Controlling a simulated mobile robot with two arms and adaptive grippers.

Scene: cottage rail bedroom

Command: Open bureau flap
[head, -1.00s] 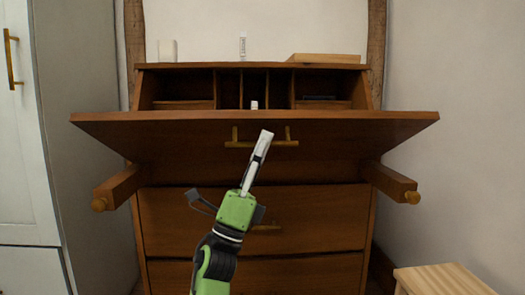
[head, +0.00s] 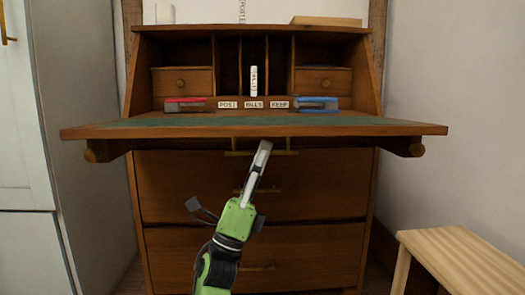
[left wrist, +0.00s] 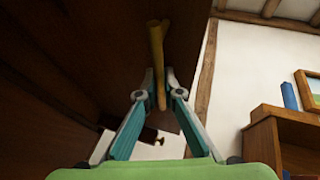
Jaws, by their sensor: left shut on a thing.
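The wooden bureau's flap (head: 400,129) is lowered close to level, its green inner surface facing up. The flap's brass bar handle (head: 290,152) hangs on its underside. My left gripper (head: 264,148) reaches up from below and is shut on this handle. The left wrist view shows the fingers (left wrist: 160,92) closed around the brass bar (left wrist: 158,50) under the dark flap. The pulled-out support arms, left (head: 105,150) and right (head: 400,147), stand under the flap's two sides. I cannot tell whether the flap touches them. My right gripper is not in view.
Inside the bureau are a red item (head: 185,104), a blue item (head: 316,104), a white upright tube (head: 254,81) and labels reading POST, BILLS, KEEP. A wooden stool (head: 460,260) stands at right front; a pale wardrobe (head: 25,150) is at left.

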